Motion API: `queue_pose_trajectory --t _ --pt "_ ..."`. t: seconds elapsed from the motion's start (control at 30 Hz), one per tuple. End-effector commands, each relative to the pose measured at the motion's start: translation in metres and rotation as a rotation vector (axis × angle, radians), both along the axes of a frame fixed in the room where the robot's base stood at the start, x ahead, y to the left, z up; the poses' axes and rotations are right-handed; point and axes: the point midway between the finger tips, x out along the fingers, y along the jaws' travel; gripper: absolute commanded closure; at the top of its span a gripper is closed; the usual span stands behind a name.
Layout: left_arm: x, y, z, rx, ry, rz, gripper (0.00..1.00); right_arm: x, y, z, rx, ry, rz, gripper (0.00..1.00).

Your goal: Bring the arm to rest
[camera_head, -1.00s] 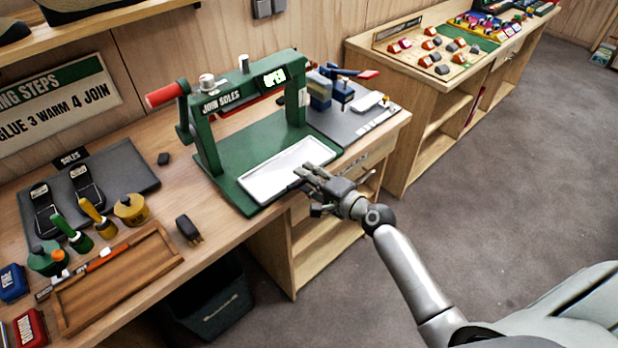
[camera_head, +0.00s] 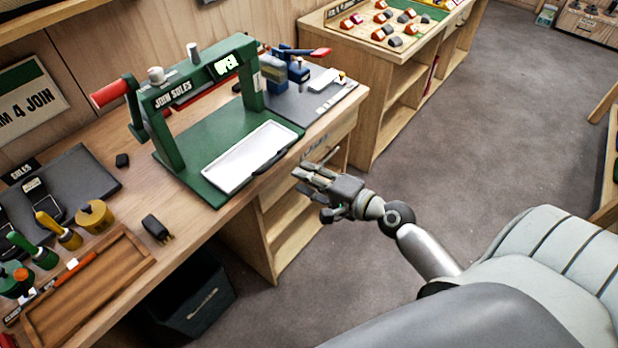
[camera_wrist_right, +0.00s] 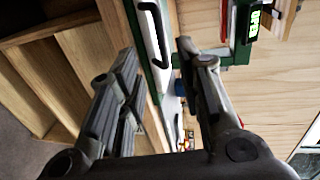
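My right gripper (camera_head: 312,180) is off the front edge of the bench, to the right of and below the white tray of the green press. Its fingers are spread apart with nothing between them, and they also show apart in the right wrist view (camera_wrist_right: 160,85). The right arm reaches in from the lower right. The green press (camera_head: 180,120) has a red-ended handle and a lit display reading OPEN. Its white tray (camera_head: 235,165) is empty apart from a dark handle at its front edge. My left gripper is out of view.
A second bench (camera_head: 355,65) with colourful holds is behind. The grey floor right of the benches is open.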

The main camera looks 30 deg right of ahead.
Motion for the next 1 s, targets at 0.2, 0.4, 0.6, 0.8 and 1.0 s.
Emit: queue_pose_trajectory --t 0.2,0.4,0.6,0.8,1.0 --pt "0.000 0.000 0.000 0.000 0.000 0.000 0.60 -0.001 0.000 0.000 0.000 0.000 0.000 0.67" --pt "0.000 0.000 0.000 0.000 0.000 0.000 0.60 -0.001 0.000 0.000 0.001 0.000 0.000 0.67" --pt "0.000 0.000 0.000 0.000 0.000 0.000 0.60 -0.001 -0.002 -0.012 -0.019 0.016 -0.006 0.67" --pt "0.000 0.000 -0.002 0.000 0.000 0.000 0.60 -0.015 -0.017 -0.116 -0.217 0.155 -0.024 0.67" --pt "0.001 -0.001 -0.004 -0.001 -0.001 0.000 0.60 -0.072 -0.021 -0.259 -0.537 0.363 0.068 0.67"
